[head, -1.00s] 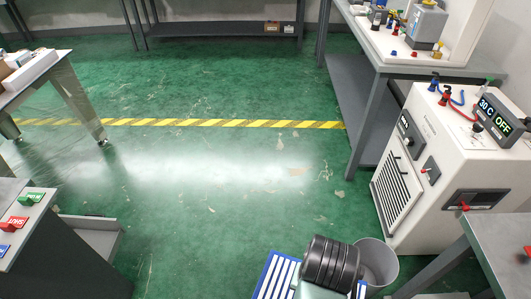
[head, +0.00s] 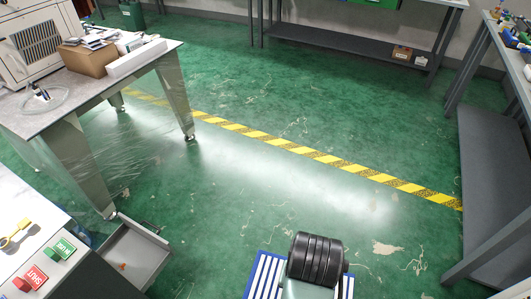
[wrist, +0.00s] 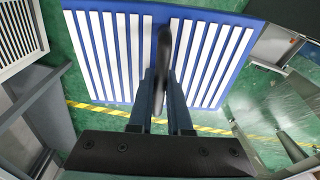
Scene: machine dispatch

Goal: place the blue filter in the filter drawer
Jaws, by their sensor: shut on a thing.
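The blue filter (wrist: 95,55) is a flat blue panel with white slats. My gripper (wrist: 164,85) is shut on a dark handle at its middle in the wrist view. In the head view the filter (head: 264,275) shows low at the centre, partly hidden behind my dark arm link, and my fingers are hidden there. An open grey drawer (head: 150,243) sticks out at the lower left of the head view, low on a cabinet, with a small red item in it; it looks like the filter drawer. The filter is to its right and apart from it.
A cabinet top with a green button (head: 62,250) and a red SHUT button (head: 30,278) is at the lower left. A metal-legged table (head: 100,95) with boxes stands behind it. Grey shelving (head: 490,190) is at the right. The green floor between is clear.

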